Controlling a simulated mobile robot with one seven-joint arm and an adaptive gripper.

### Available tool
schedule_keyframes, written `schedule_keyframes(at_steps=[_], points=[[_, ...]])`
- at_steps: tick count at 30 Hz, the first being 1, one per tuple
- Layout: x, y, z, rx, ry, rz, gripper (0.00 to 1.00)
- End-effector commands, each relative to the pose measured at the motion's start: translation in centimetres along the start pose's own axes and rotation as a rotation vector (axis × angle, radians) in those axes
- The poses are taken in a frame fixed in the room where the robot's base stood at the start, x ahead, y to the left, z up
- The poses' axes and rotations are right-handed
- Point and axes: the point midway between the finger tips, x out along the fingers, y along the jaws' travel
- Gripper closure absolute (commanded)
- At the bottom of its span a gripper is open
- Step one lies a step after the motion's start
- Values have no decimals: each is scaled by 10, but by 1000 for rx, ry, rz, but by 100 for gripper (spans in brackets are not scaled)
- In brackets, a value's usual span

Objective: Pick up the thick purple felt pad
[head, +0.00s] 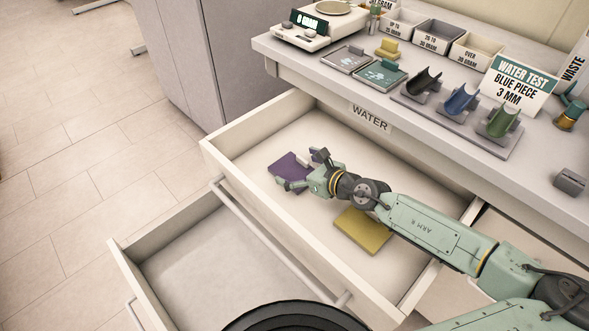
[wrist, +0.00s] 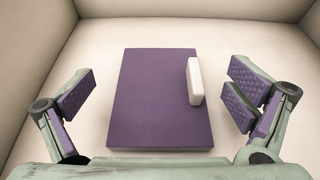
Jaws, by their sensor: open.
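The purple felt pad (head: 287,167) lies flat in the open upper drawer, toward its left end. In the wrist view the purple pad (wrist: 150,100) fills the middle, with visible thickness along its near edge. A small white block (wrist: 194,81) rests at the pad's right edge; whether it lies on the pad or is fixed to it I cannot tell. My gripper (head: 303,168) is over the pad. In the wrist view my gripper (wrist: 160,105) is open and empty, one finger on each side of the pad, apart from it.
A yellow pad (head: 362,231) lies in the same drawer (head: 240,137), nearer my arm. A lower drawer (head: 190,270) is open and looks empty. The worktop above holds a scale (head: 303,32), bins, small trays, a rack of curved holders (head: 462,103) and a sign (head: 520,85).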

Motion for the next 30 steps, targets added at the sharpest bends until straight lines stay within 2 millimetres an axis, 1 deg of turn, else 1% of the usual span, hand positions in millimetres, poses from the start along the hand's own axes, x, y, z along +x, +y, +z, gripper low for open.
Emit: schedule_keyframes(at_steps=[2,30], points=[[0,0,0,0,0,0,3],[0,0,0,0,0,1,66]])
